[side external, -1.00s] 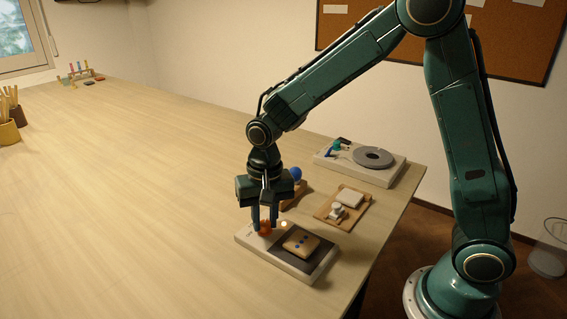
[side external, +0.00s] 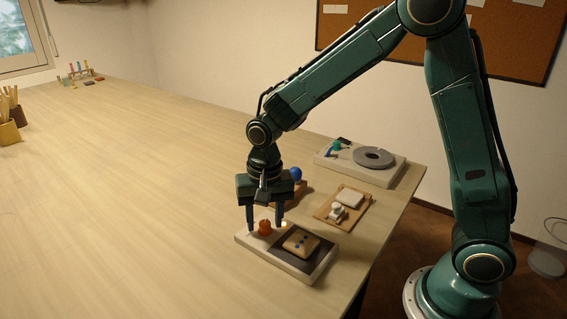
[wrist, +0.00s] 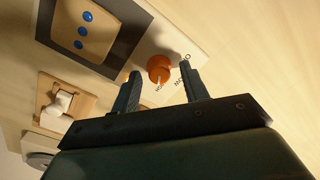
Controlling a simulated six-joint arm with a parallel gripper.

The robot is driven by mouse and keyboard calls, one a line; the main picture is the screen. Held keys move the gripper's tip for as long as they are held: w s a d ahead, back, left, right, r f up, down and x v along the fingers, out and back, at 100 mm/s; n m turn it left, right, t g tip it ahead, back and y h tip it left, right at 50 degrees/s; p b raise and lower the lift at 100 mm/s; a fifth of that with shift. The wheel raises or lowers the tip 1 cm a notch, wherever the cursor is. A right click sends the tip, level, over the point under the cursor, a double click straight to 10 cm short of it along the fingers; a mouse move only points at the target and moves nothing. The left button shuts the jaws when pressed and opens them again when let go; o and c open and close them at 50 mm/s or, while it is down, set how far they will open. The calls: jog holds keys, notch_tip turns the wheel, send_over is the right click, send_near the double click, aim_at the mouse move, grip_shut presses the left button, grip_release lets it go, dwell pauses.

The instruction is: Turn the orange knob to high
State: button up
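The orange knob (side external: 265,227) sits on a pale base plate (side external: 285,264); it also shows in the wrist view (wrist: 158,66). A pale pointer on it faces lettering at its lower edge in the wrist view; the lettering is too small to read surely. My gripper (side external: 265,225) is open, with one finger on each side of the knob and visible gaps between. In the wrist view the fingertips (wrist: 160,70) stand apart, left and right of the knob. A tan block with blue dots (side external: 301,241) lies on the plate's dark panel.
Behind the plate are a wooden stand with a blue ball (side external: 295,174), a wooden board with a white switch (side external: 338,212), and a pale unit with a grey disc (side external: 373,157). The table's edge is close on the right.

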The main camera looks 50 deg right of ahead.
aim_at(267, 222)
notch_tip(267, 222, up, 14)
jog(key=shift+s+d, duration=0.2)
dwell(0.7)
jog(key=shift+f, duration=0.1)
jog(key=s+d+r+n+t, duration=0.1)
jog(key=s+d+n+t, duration=0.1)
jog(key=s, duration=0.8)
jog(key=s+d+r+n+t, duration=0.1)
jog(key=s+d+n+t, duration=0.2)
jog(key=s+n, duration=0.3)
jog(key=s+d, duration=0.1)
jog(key=s, duration=0.3)
jog(key=shift+s+d+r, duration=0.2)
jog(key=shift+d+r, duration=0.05)
jog(key=shift+d, duration=0.1)
